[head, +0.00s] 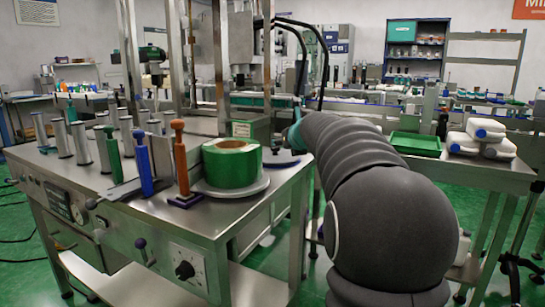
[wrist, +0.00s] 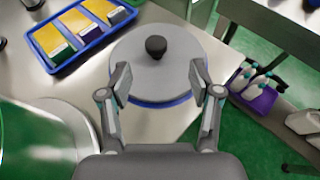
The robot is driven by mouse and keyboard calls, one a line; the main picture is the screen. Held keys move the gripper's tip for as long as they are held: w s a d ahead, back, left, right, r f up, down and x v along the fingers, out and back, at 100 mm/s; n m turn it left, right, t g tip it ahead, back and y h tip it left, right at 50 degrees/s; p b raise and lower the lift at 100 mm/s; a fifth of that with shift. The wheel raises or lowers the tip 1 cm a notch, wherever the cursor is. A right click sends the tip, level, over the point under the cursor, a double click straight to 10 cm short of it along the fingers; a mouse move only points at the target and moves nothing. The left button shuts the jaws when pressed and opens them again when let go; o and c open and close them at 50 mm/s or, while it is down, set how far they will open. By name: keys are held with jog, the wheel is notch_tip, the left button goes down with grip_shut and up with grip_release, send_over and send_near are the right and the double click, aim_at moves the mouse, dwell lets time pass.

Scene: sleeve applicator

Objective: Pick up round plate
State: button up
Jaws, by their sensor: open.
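A grey round plate (wrist: 160,72) with a black knob at its centre lies on a blue base near the table edge in the wrist view. My gripper (wrist: 160,76) is open, with one finger over each side of the plate's near half. No contact with the plate is clear. In the head view my arm hides most of the gripper, and only a dark blue edge (head: 286,162) shows near its end. The plate itself is mostly hidden there by the green roll.
A green roll (head: 232,165) stands on a grey disc (head: 222,193) close by. A blue tray (wrist: 67,55) holds yellow-topped boxes. White bottles (wrist: 258,80) are beyond the table edge at right. Metal cylinders (head: 80,145) and coloured handles (head: 181,160) crowd the table's left.

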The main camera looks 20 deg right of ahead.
aim_at(282, 159)
jog(key=x, duration=0.3)
jog(key=shift+w+f, duration=0.15)
jog(key=shift+w, duration=0.1)
jog(key=shift+a+x, duration=0.15)
jog(key=shift+x, duration=1.25)
jog(key=shift+a+x, duration=0.15)
jog(key=shift+x, duration=1.25)
jog(key=shift+d, duration=0.1)
grip_shut()
